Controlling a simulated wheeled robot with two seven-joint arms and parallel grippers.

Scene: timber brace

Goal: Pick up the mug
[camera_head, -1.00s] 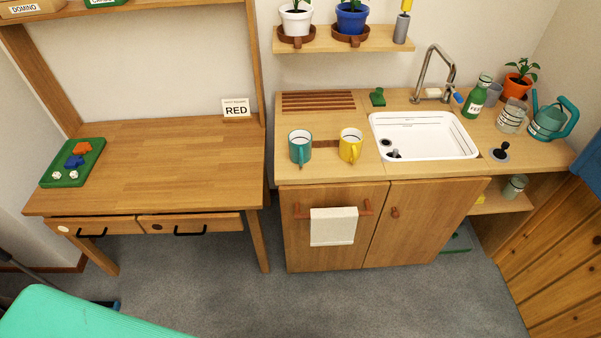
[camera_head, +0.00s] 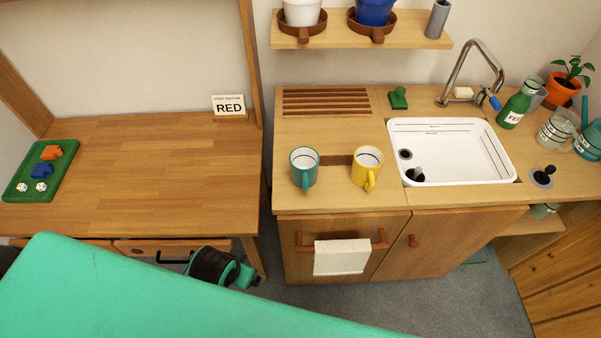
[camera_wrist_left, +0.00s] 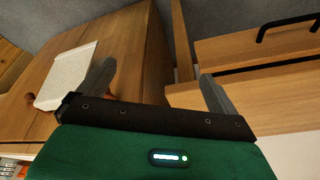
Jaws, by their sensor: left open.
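Two mugs stand upright on the wooden counter in the head view: a teal mug (camera_head: 304,167) on the left and a yellow mug (camera_head: 367,167) on the right, its handle toward me. Which one the task means cannot be told. My left gripper shows in the left wrist view (camera_wrist_left: 158,90) with its two grey fingers wide apart and nothing between them. In the head view my left arm's dark and green wrist part is low, in front of the desk drawers, below and left of the mugs. My right gripper is not seen.
A white sink (camera_head: 455,152) is right of the mugs, with a faucet (camera_head: 468,72) behind it. A shelf (camera_head: 360,34) with pots hangs above. A towel (camera_head: 341,257) hangs on the cabinet front. The desk (camera_head: 150,165) is mostly clear, with a green tray (camera_head: 20,190) at left.

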